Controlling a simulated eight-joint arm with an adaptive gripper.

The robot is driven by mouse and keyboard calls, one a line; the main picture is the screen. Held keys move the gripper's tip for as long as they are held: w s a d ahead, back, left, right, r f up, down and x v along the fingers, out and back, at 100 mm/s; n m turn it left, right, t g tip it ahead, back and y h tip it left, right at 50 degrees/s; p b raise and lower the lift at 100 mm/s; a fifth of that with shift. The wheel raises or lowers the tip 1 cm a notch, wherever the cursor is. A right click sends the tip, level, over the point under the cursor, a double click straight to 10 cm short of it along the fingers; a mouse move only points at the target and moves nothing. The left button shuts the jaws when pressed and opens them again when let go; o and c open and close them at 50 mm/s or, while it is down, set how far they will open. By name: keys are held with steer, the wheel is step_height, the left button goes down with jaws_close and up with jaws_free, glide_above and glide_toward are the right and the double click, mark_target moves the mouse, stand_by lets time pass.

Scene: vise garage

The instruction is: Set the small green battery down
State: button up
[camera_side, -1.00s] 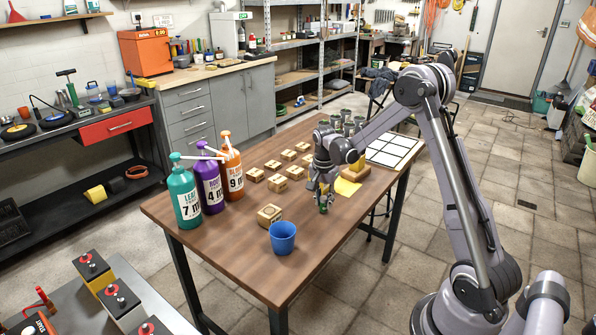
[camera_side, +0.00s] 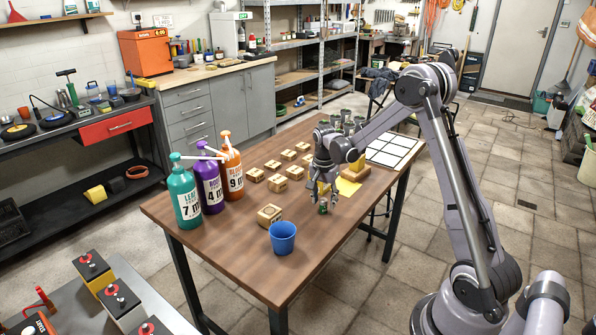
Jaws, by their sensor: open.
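The small green battery (camera_side: 323,207) stands on the wooden table (camera_side: 240,253), right of the blue cup. My gripper (camera_side: 325,196) is open just above and around it, its fingers pointing down. The fingers are spread apart to both sides. The battery is small in the picture, so I cannot tell whether a finger still touches it.
A blue cup (camera_side: 282,238) and a wooden block (camera_side: 269,214) stand nearby on the left. More wooden blocks (camera_side: 277,183) stand behind. Pump bottles (camera_side: 186,200) line the table's left side.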

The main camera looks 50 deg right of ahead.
mark_target(322, 203)
step_height(322, 203, up, 11)
steer(key=a, duration=0.2)
steer(key=s+a+r+n+t, duration=0.2)
steer(key=s+a+r+n, duration=0.15)
steer(key=a, duration=0.35)
steer(key=s+a+r+n+t, duration=0.1)
steer(key=s+a+r+n, duration=0.2)
steer(key=a+n, duration=0.25)
steer(key=s+a+f+n+t+y, duration=0.1)
steer(key=s+a+n+t, duration=0.2)
steer(key=s+a+n, duration=0.4)
steer(key=shift+s+a+f+t, duration=0.4)
steer(key=shift+s+a, duration=0.15)
steer(key=shift+a, duration=1.2)
